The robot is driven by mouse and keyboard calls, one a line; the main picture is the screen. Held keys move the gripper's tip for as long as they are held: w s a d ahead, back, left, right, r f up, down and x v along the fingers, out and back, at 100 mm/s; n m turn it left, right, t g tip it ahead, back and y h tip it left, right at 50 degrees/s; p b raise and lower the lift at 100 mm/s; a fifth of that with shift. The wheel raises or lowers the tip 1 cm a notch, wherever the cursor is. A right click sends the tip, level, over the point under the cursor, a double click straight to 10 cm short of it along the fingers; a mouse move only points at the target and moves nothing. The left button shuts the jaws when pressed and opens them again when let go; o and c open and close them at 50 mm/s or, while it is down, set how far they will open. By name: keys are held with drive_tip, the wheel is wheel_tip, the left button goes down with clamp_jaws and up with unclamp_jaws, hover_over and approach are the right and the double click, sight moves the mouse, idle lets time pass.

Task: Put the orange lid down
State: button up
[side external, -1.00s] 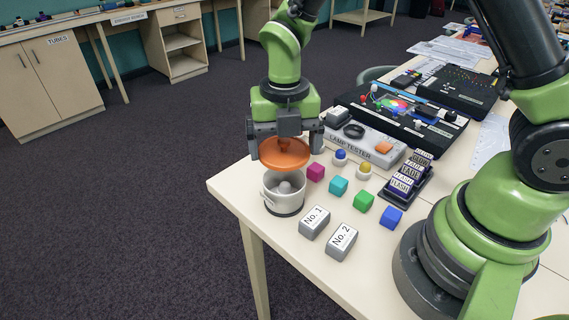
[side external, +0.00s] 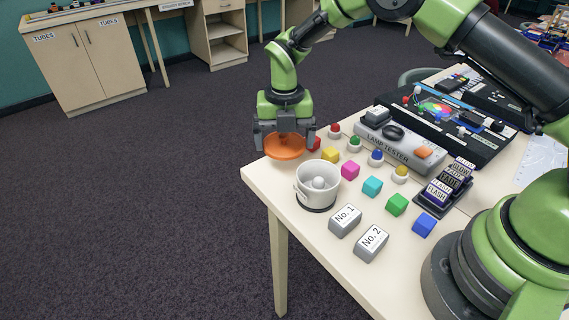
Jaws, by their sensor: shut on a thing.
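The orange lid (side external: 285,148) is a shallow round disc held at its top by my gripper (side external: 285,130). My gripper is shut on it, most likely on its knob, which the fingers hide. The lid is near the far left corner of the table, behind and left of the white pot; I cannot tell whether it touches the tabletop. The white pot (side external: 318,196) stands upright and uncovered, with a pale ball (side external: 319,183) inside.
Blocks No. 1 (side external: 345,221) and No. 2 (side external: 371,243) lie in front. The lamp tester (side external: 400,150) is farther right. The table's left edge (side external: 258,185) is close to the lid.

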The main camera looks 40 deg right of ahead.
sight(284, 172)
drive_tip(key=shift+f, duration=3.2)
drive_tip(key=shift+f, duration=0.1)
drive_tip(key=o, duration=0.5)
drive_tip(key=shift+o, duration=0.2)
